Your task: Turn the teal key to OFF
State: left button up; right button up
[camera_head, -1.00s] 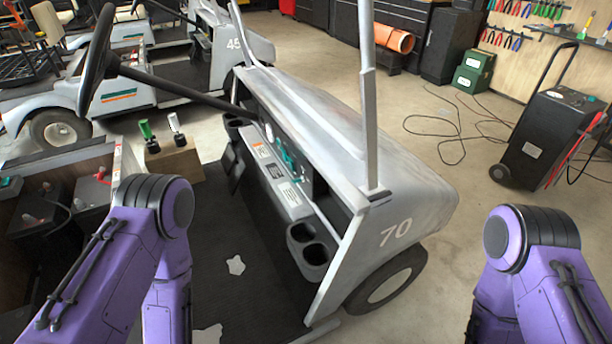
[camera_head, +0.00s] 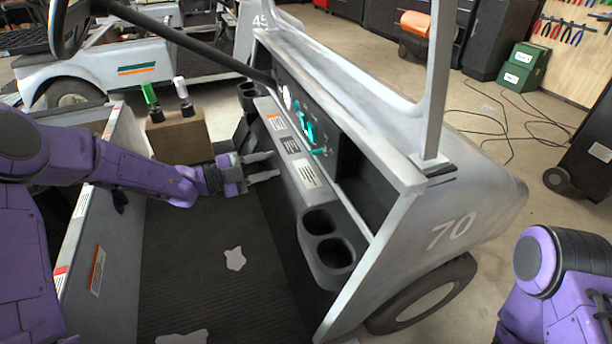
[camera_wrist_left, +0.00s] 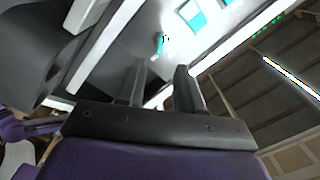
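The teal key (camera_head: 320,152) is small and sits low on the dash of the cart marked 70, beside other teal parts (camera_head: 303,128). Which way it is turned is too small to tell. The key also shows in the left wrist view (camera_wrist_left: 160,44), ahead of and between the fingers, apart from them. My left gripper (camera_head: 276,165) is open and empty, at the near side of the grey dash ledge, left of the key. Its two fingers also show in the wrist view (camera_wrist_left: 162,72). My right gripper is out of view; only a purple link of that arm shows at the lower right.
The steering column (camera_head: 190,42) slants above my left arm. Cup holders (camera_head: 328,240) stick out below the ledge, and a roof post (camera_head: 437,90) rises at the right. A wooden box (camera_head: 180,138) with bottles stands behind my forearm. The cart floor (camera_head: 205,285) is open.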

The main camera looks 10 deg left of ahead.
aim_at(310, 153)
pick_arm(q)
jog(key=shift+m+g, duration=0.3)
jog(key=shift+m, duration=0.3)
jog(key=x, duration=1)
jog(key=shift+w+d+r+b, duration=0.1)
jog(key=shift+d+r+b, duration=0.05)
jog(key=shift+r+b, duration=0.25)
grip_shut()
